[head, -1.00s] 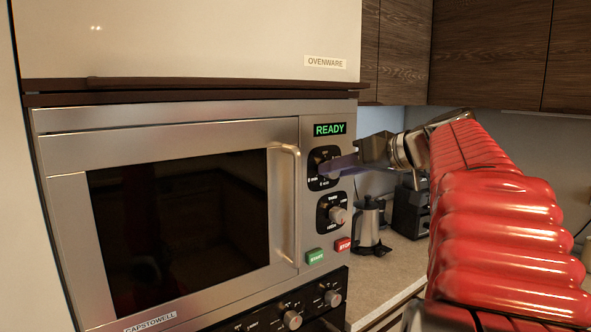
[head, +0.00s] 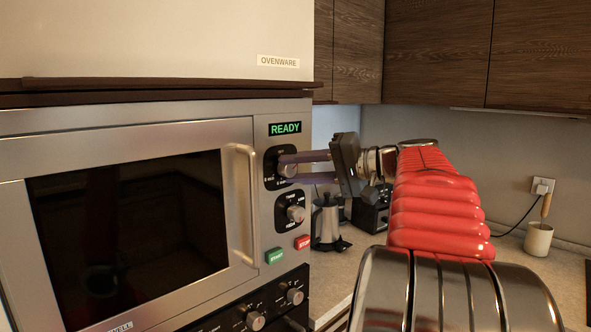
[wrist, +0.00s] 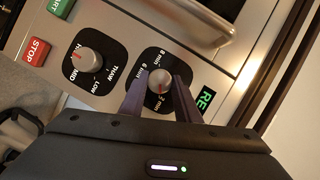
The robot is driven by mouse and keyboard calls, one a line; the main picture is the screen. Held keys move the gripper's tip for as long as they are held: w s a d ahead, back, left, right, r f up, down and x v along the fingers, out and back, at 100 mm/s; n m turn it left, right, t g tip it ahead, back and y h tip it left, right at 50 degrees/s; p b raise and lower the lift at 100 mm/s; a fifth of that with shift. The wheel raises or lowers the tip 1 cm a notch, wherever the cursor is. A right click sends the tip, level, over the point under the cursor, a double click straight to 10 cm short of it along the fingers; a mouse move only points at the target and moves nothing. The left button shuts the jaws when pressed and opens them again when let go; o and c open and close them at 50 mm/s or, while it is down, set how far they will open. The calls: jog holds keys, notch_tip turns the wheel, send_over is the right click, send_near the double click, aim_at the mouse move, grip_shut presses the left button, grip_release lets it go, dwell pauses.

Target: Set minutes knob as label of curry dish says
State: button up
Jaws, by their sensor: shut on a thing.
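The minutes knob (wrist: 157,101) is the upper round grey knob on the microwave's panel, with a red mark and "min" labels around it. It also shows in the head view (head: 287,167). My gripper (wrist: 158,84) is shut on this knob, with one purple-grey finger on each side. In the head view my gripper (head: 292,165) reaches it from the right. The exact label that the red mark points to is hard to read. The curry dish and its label are not in view.
The power knob (head: 295,213) sits below, over the green START button (head: 275,257) and red STOP button (head: 303,243). The display (head: 285,128) reads READY. The door handle (head: 242,205) stands out left of the knobs.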

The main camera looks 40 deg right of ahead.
jog(key=m, duration=0.1)
jog(key=m+t+y, duration=0.1)
jog(key=m, duration=0.3)
jog(key=shift+d+f+t, duration=0.2)
jog(key=shift+f+t, duration=0.15)
jog(key=shift+t, duration=0.05)
jog(key=shift+m, duration=0.3)
jog(key=o, duration=0.7)
jog(key=shift+f, duration=0.1)
jog(key=o, duration=0.3)
jog(key=shift+a, duration=0.1)
jog(key=shift+o, duration=0.2)
jog(key=shift+s+r, duration=0.1)
jog(key=shift+r, duration=0.1)
jog(key=v, duration=1.3)
jog(key=shift+s+d+f, duration=0.2)
jog(key=shift+d+f, duration=0.05)
jog(key=shift+d, duration=0.1)
